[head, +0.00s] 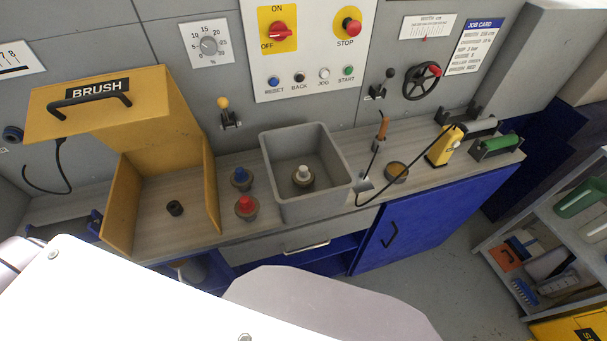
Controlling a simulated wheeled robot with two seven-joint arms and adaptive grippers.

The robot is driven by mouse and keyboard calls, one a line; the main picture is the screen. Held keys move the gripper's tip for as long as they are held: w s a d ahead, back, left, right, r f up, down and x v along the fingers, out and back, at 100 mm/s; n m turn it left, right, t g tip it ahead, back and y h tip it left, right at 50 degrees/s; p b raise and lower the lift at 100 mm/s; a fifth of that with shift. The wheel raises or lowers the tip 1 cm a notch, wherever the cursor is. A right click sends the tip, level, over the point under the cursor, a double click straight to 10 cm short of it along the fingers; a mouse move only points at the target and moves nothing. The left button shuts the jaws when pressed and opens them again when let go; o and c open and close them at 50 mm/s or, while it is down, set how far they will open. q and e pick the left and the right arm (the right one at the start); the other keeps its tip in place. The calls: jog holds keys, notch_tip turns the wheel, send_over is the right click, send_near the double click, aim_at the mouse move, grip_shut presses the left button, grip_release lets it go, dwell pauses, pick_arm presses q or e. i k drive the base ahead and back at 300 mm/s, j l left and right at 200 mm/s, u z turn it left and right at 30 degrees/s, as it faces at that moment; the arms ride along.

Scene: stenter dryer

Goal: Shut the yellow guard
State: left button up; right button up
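The yellow guard (150,112), labelled BRUSH with a black handle (91,95), stands open at the left of the worktop. Its upper part is swung up, and two yellow side panels stand below it. A small black round part (175,208) sits on the worktop between the side panels. Neither of my grippers shows in the head view. White and pale grey parts of my own body fill the bottom left and bottom middle.
A grey bin (284,212) with a white-topped knob stands right of the guard, with blue (241,177) and red (246,205) knobs between. A yellow-knobbed lever (226,112) is on the wall. A cable hangs left of the guard. Shelving (545,235) stands at right.

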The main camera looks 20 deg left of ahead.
aim_at(130, 110)
jog(key=u, duration=1.85)
